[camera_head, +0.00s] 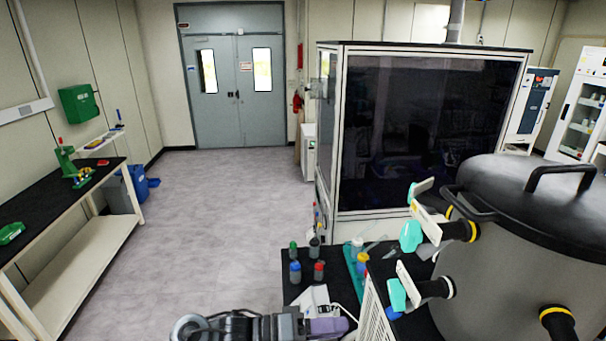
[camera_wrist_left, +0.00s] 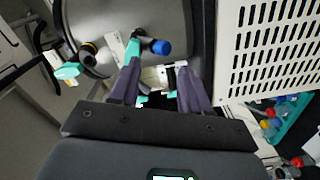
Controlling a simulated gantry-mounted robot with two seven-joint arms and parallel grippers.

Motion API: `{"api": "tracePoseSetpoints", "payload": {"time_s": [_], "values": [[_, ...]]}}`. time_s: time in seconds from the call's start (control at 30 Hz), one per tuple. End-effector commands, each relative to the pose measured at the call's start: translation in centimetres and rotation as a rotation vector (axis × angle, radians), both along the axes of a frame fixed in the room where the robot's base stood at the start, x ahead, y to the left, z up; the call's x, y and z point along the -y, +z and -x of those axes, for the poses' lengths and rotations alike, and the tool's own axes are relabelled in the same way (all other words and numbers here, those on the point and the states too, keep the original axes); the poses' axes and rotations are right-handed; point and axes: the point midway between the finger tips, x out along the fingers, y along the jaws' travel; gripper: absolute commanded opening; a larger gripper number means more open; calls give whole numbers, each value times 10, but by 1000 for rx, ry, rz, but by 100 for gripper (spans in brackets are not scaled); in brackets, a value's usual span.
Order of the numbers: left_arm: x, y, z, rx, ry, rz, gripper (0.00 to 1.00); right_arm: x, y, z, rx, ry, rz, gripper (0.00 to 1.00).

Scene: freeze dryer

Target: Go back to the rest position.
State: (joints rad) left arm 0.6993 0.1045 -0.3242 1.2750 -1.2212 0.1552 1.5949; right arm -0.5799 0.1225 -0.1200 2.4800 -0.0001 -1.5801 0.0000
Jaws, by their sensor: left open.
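My left gripper (camera_head: 338,326) comes in at the bottom edge of the head view, low beside the dark bench. In the left wrist view its two purple fingers (camera_wrist_left: 158,68) stand apart with a gap between them. No object is clearly held in the gap. A teal-handled valve with a blue end (camera_wrist_left: 160,46) shows just beyond the fingertips; I cannot tell whether a finger touches it. The grey freeze dryer drum (camera_head: 530,265) stands at the right, with several teal-handled valves (camera_head: 411,236) on its side. My right gripper is in neither view.
Small bottles (camera_head: 295,272) stand on the black bench (camera_head: 292,297) near my left gripper. A white slotted panel (camera_wrist_left: 265,45) is close on the right in the wrist view. A glass enclosure (camera_head: 425,130) stands behind the bench. The floor (camera_head: 215,215) at left is clear.

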Motion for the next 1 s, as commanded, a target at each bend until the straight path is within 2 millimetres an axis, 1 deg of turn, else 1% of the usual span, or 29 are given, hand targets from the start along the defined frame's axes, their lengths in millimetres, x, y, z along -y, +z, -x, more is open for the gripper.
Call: {"api": "tracePoseSetpoints", "payload": {"time_s": [0.03,0.07,0.1,0.2,0.33,0.43,0.53,0.57,0.6,0.67,0.73,0.77,0.8,0.87,0.9,0.97,1.0], "values": [[-1,-30,11,-57,2,0,47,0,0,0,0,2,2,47],[-2,-47,18,-89,3,1,47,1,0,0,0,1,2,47],[-2,-70,31,-134,4,6,47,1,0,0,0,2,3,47],[-4,-116,68,-220,23,30,47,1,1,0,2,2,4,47],[-9,-165,108,-292,121,27,47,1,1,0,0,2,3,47],[-19,-198,133,-290,239,-34,47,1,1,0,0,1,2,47],[-38,-227,154,-252,378,-146,47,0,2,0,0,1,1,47],[-46,-234,160,-235,423,-190,47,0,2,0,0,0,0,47],[-58,-243,168,-213,482,-258,47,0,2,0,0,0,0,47],[-82,-253,181,-174,569,-383,47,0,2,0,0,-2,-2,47],[-119,-260,197,-129,663,-563,47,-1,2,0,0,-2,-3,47],[-136,-259,203,-111,694,-646,47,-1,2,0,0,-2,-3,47],[-159,-257,211,-93,725,-754,47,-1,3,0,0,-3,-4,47],[-190,-249,222,-71,750,-905,47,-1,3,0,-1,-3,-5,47],[-209,-241,228,-60,754,-995,47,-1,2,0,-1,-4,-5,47],[-234,-227,235,-46,745,-1114,47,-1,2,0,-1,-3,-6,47],[-247,-216,237,-38,733,-1177,47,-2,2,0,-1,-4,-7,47]]}}
